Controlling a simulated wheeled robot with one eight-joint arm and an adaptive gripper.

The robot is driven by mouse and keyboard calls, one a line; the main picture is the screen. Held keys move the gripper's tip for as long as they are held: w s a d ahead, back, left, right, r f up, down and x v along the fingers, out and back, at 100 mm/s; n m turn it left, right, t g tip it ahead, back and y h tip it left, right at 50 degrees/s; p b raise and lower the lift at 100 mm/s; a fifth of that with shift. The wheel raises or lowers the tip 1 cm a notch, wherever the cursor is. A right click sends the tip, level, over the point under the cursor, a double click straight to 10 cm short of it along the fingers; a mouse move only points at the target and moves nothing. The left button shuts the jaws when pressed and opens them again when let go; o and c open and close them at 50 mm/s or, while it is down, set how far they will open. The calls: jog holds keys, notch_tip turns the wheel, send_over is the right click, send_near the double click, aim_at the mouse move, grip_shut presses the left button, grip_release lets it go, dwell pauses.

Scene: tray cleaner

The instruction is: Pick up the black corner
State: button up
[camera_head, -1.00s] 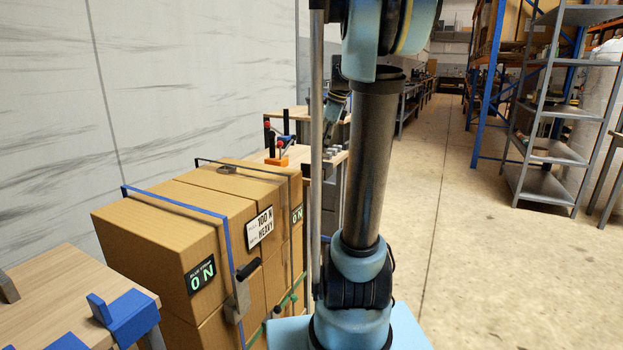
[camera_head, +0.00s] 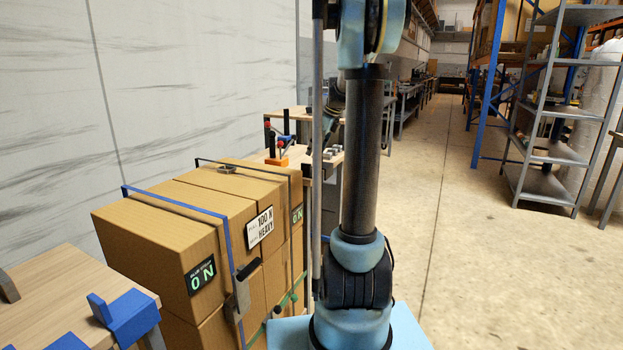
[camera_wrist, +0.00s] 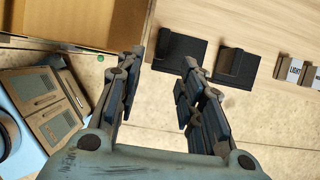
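Two black corner pieces lie side by side on a pale wooden surface in the wrist view: one (camera_wrist: 178,50) just beyond my fingertips, the other (camera_wrist: 237,66) to its right. My gripper (camera_wrist: 160,66) is open and empty, its two fingers apart. The nearer black corner shows beyond the gap between the fingers, apart from them as far as I can tell. Its lower right part lies close to the right finger in the picture. In the head view my gripper is mostly hidden behind my arm, and I cannot make out these black corners.
Pale labelled blocks (camera_wrist: 291,70) sit right of the corners. A cardboard box (camera_wrist: 70,22) fills the upper left of the wrist view. In the head view, strapped cartons (camera_head: 160,225) stand left of my arm, beside a wooden table (camera_head: 60,290) with blue corners.

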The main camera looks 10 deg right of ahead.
aim_at(309, 176)
jog(key=x, duration=0.9)
grip_shut()
